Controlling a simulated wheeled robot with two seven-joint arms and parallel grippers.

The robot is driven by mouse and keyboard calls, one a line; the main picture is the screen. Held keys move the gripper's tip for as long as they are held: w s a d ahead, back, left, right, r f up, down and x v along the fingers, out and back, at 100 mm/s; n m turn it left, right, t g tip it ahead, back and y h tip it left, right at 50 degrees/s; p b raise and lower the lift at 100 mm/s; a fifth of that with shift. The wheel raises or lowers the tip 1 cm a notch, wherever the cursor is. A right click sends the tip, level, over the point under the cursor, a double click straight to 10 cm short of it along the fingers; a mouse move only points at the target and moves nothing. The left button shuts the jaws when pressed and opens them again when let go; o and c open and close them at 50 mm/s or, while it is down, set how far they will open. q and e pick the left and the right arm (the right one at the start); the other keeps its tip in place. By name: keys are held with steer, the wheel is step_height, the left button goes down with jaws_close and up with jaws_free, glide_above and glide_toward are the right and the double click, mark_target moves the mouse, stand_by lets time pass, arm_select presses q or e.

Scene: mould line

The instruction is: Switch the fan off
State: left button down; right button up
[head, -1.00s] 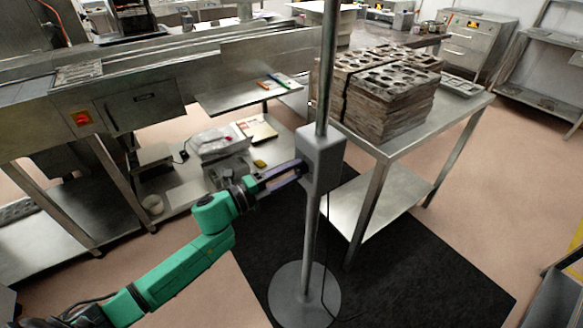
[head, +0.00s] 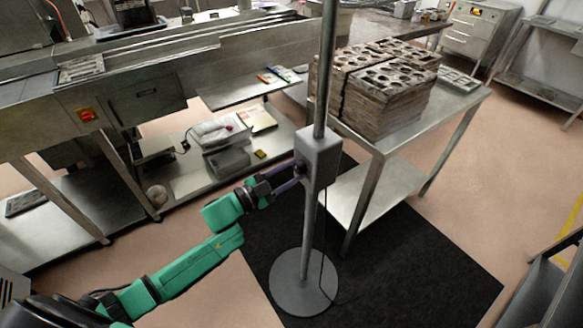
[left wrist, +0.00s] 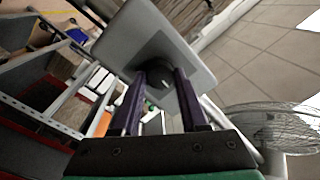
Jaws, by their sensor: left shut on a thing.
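The fan stands on a round grey base (head: 304,283) with a grey pole and a grey control box (head: 321,158) partway up. In the left wrist view the box (left wrist: 190,62) has a round black knob (left wrist: 158,76) on its face. My left gripper (head: 299,173) is at the left side of the box. In the left wrist view its two purple fingers (left wrist: 157,92) are on either side of the knob, shut on it. Part of the wire fan guard (left wrist: 265,122) shows at the lower right of that view. My right gripper is not in view.
A steel table (head: 395,143) with stacked moulds (head: 385,92) stands right behind the pole. A steel bench with a lower shelf (head: 185,185) holding boxes is to the left. A black mat (head: 400,265) lies under the fan; pink floor is open at the right.

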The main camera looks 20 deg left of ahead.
arm_select(q)
steer(key=shift+n, duration=0.5)
steer(key=shift+c, duration=2.2)
jaws_free()
steer(key=b+v, duration=0.1)
steer(key=v, duration=1.3)
steer(key=shift+s, duration=0.25)
steer(key=shift+a+f, duration=0.1)
